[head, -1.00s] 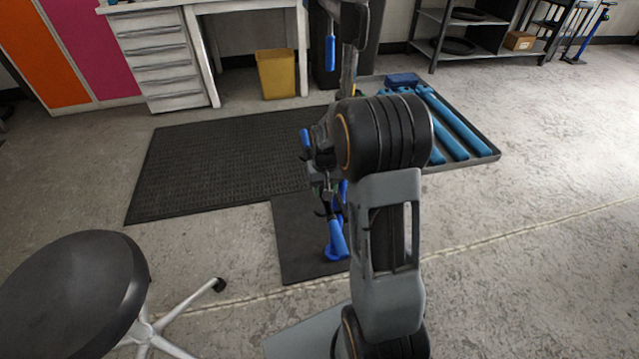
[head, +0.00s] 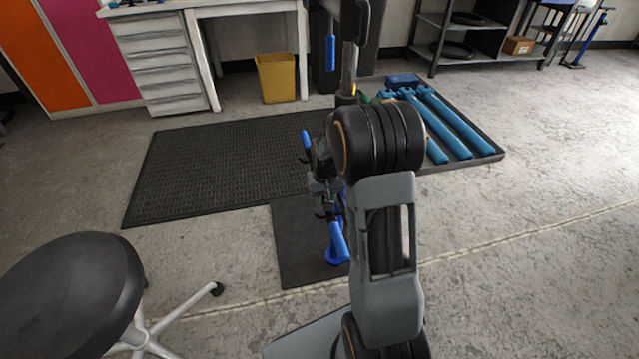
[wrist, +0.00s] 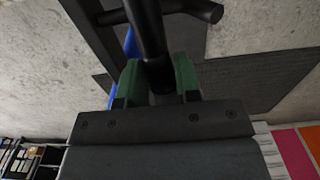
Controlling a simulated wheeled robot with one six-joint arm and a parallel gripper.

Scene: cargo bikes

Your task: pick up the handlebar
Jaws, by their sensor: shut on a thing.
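The handlebar is a black tube (wrist: 148,30) with a crosspiece at the top of the wrist view. My gripper (wrist: 158,80) has its green finger pads on both sides of the black tube and is shut on it. In the head view, my gripper (head: 325,188) is partly hidden by my arm, left of the thick black joint. A blue grip-like end (head: 306,140) shows just above it, and a blue stand (head: 338,245) shows below it. I cannot tell from the head view whether the handlebar touches the stand.
A small dark mat (head: 295,255) lies under the blue stand, with a larger black mat (head: 210,170) behind it. A black stool (head: 70,290) stands front left. A tray (head: 490,153) with blue tubes is at the right. Bare floor lies at the right.

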